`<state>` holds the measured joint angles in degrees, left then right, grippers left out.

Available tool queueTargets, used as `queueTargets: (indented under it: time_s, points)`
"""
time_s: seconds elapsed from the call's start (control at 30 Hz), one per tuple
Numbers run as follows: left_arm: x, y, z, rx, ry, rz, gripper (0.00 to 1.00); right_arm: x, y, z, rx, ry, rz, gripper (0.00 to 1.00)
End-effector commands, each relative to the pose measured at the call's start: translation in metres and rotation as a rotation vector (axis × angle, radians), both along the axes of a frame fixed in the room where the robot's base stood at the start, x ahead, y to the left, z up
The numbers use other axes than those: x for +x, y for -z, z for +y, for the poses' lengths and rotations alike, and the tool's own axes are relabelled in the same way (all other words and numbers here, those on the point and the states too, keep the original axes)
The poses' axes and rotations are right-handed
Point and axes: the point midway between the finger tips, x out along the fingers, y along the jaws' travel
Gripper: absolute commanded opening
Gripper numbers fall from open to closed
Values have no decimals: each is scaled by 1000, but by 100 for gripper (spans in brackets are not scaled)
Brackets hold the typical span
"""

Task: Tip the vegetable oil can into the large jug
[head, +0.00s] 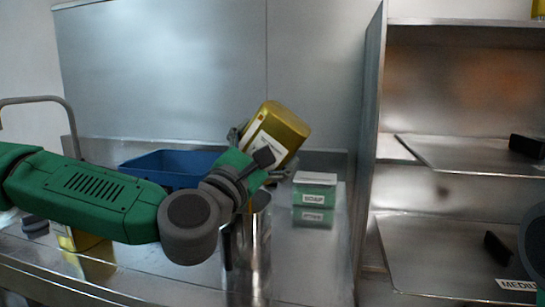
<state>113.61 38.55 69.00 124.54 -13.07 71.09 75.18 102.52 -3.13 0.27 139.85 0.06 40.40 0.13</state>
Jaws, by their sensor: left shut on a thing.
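A gold can with a white label (284,127) is tilted over in the middle of the head view, its base up to the right. My left gripper (254,154) is shut on it and hides its lower end. A tall shiny steel jug (256,245) with a dark handle stands on the counter directly below the can and gripper. The can is above the jug's rim, apart from it as far as I can see. The can's mouth and the jug's inside are hidden, and I cannot tell whether oil is flowing. My right gripper is out of view.
A blue tub (150,163) stands behind my left arm. A green and white soap box (315,182) is right of the jug. Another yellow can (88,258) is partly hidden at left. A steel partition (370,150) separates shelves with trays (435,262) at right.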

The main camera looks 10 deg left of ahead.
Motion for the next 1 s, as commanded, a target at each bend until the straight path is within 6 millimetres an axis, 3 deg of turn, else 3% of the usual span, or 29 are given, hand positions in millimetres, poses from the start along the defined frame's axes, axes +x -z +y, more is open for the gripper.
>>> queueTargets:
  time_s: [0.4,1.0]
  points:
    - [1,-4,12,-149,-1,9,43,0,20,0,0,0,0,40]
    - [1,-7,15,-190,0,11,43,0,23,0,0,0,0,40]
